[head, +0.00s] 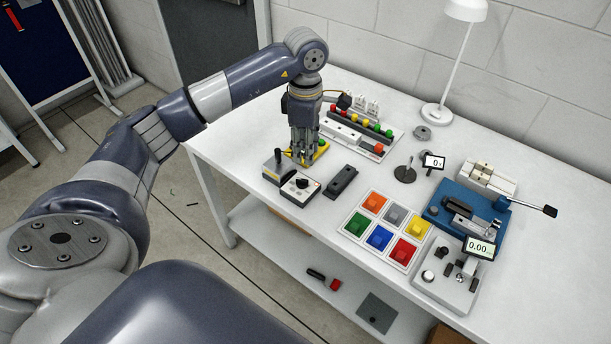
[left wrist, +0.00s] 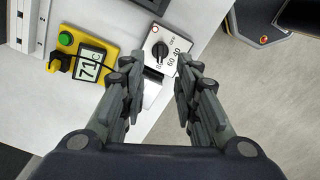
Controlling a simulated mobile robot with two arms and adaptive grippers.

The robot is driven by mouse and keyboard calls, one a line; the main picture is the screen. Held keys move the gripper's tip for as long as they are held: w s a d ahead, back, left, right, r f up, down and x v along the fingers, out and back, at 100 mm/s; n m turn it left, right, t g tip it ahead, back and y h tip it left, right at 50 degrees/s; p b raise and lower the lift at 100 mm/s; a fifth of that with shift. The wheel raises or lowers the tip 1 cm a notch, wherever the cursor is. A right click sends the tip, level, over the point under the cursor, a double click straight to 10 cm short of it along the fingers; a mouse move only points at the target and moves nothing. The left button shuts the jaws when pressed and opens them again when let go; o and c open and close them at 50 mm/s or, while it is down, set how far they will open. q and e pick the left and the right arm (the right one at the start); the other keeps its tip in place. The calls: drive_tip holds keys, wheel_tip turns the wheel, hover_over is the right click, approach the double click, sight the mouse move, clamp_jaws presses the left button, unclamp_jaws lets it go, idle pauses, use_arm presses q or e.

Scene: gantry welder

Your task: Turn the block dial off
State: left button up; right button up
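The block dial (head: 301,186) is a small white-topped box with a black knob, near the table's front left edge. In the left wrist view the dial (left wrist: 160,52) lies ahead of my fingers, with "OFF", "40" and "60" printed around the knob. I cannot tell exactly which mark the knob points to. My left gripper (head: 303,158) points down just behind the dial in the head view, apart from it. In the left wrist view the left gripper (left wrist: 160,88) has its fingers spread with nothing held between them. My right gripper is not in view.
A grey box with an upright black lever (head: 278,166) stands left of the dial. A yellow unit with a green button and display (left wrist: 84,55) is close by. A dark block (head: 341,182) lies right of the dial. Several coloured buttons (head: 380,238) stand further right.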

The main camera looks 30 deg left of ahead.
sight(306, 180)
use_arm(q)
wheel_tip(306, 180, down, 11)
drive_tip(key=shift+r+p, duration=0.2)
drive_tip(key=shift+p, duration=1.05)
clamp_jaws()
